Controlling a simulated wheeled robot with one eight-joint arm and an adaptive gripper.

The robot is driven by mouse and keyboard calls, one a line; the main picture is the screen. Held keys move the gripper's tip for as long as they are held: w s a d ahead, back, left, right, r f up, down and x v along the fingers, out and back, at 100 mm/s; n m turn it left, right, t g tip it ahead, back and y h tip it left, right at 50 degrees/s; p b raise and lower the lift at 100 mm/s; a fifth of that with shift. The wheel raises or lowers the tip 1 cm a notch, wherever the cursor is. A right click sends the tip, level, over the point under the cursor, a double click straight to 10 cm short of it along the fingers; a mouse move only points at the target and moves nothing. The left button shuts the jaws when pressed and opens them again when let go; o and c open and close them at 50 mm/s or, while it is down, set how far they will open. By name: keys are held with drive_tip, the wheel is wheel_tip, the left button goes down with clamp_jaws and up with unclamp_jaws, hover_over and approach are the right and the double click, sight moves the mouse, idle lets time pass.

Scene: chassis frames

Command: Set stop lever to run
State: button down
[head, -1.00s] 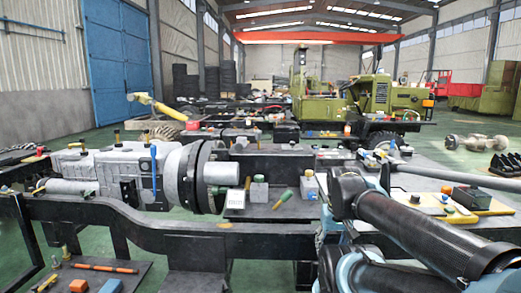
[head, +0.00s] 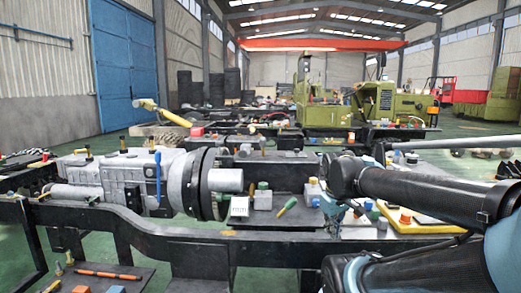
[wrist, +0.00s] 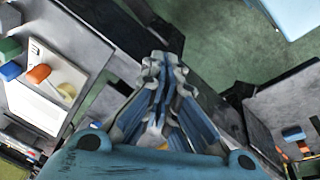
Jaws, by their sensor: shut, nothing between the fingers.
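My gripper (head: 337,224) hangs fingers-down near the chassis rail at right of centre in the head view. In the wrist view its fingers (wrist: 163,68) are together with nothing between them. A blue-handled lever (head: 158,172) stands upright on the grey gearbox (head: 125,178) at left, well apart from my gripper. A green-tipped handle (head: 287,207) leans on the dark plate between them. I cannot tell which of these, if any, is the stop lever. A pale panel (wrist: 35,100) with an orange knob (wrist: 38,74) lies left of the fingers in the wrist view.
The black chassis rail (head: 190,240) runs across the front. A low shelf (head: 125,275) holds an orange-handled tool (head: 108,274). A green truck (head: 375,105) stands behind. My forearm covers much of the right side.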

sight(263, 146)
drive_tip(key=w+a+r+n+t, duration=0.1)
drive_tip(key=w+a+r+n, duration=0.4)
drive_tip(key=w+r+n, duration=0.3)
drive_tip(key=w+a+r+n+t, duration=0.2)
drive_tip(key=w+a+r+n, duration=0.2)
drive_tip(key=w+r+n, duration=0.45)
drive_tip(key=w+a+r+n+t, duration=0.1)
drive_tip(key=w+a+r+n, duration=0.2)
drive_tip(key=w+a+n, duration=0.3)
drive_tip(key=w+a+r+n+t, duration=0.1)
drive_tip(key=w+a+r+n, duration=0.2)
drive_tip(key=a, duration=0.9)
drive_tip(key=w+n, duration=0.2)
drive_tip(key=w, duration=0.2)
drive_tip(key=shift+w+r+n+t, duration=0.15)
drive_tip(key=shift+r+n+t, duration=0.2)
drive_tip(key=shift+r+t, duration=0.05)
drive_tip(key=w+d+f, duration=0.1)
drive_tip(key=w+f, duration=0.4)
drive_tip(key=w, duration=0.5)
drive_tip(key=shift+w+f, duration=0.15)
drive_tip(key=shift+w, duration=0.05)
